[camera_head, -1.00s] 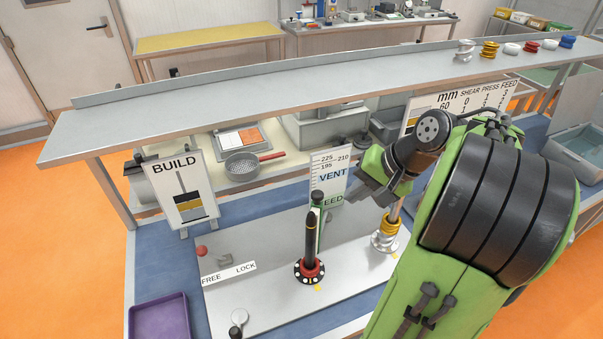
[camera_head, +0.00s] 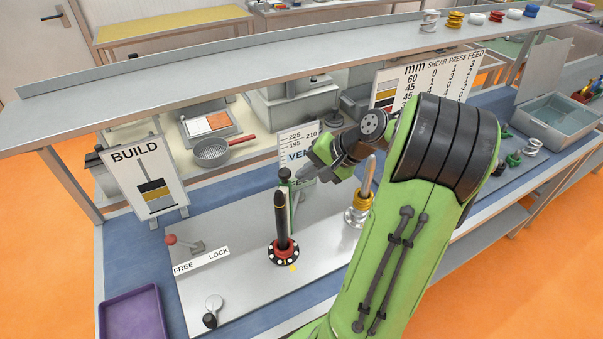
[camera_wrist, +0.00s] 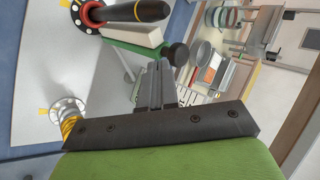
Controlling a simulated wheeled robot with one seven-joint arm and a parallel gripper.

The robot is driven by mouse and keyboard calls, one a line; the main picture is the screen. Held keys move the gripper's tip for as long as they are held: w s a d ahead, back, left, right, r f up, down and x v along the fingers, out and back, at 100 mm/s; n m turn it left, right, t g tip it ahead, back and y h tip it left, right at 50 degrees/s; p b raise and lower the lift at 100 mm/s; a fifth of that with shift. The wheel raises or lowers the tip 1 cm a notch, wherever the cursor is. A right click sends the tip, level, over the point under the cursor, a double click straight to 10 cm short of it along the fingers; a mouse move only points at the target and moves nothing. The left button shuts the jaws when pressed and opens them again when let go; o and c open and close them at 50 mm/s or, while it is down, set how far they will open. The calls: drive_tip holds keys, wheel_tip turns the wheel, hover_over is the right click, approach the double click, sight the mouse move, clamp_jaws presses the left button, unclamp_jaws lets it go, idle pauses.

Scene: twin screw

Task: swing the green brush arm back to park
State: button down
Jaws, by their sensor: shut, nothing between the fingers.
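The black screw tip (camera_wrist: 150,11) is just beyond. My gripper (camera_head: 303,173) is shut and empty, just right of the knob. In the wrist view my fingertips (camera_wrist: 158,66) are close to the knob; I cannot tell whether they touch.
A second post with yellow rings (camera_head: 358,208) stands to the right, close to my arm. A red-ball lever (camera_head: 171,239) is by the FREE/LOCK label (camera_head: 202,261). The BUILD sign (camera_head: 148,180) stands left. A grey shelf (camera_head: 240,72) runs above the bench.

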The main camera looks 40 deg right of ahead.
drive_tip(key=shift+w+a, duration=0.25)
drive_tip(key=shift+w, duration=0.3)
drive_tip(key=shift+w+a, duration=0.1)
drive_tip(key=shift+w+a+m+h, duration=0.3)
drive_tip(key=shift+w+a+m, duration=0.2)
drive_tip(key=shift+a, duration=0.1)
drive_tip(key=w+a+m+h+b, duration=0.2)
drive_tip(key=w+a+m+h, duration=0.2)
drive_tip(key=w, duration=0.8)
drive_tip(key=shift+a+m+h, duration=0.2)
drive_tip(key=shift+m+h, duration=0.8)
drive_tip(key=shift+m, duration=1)
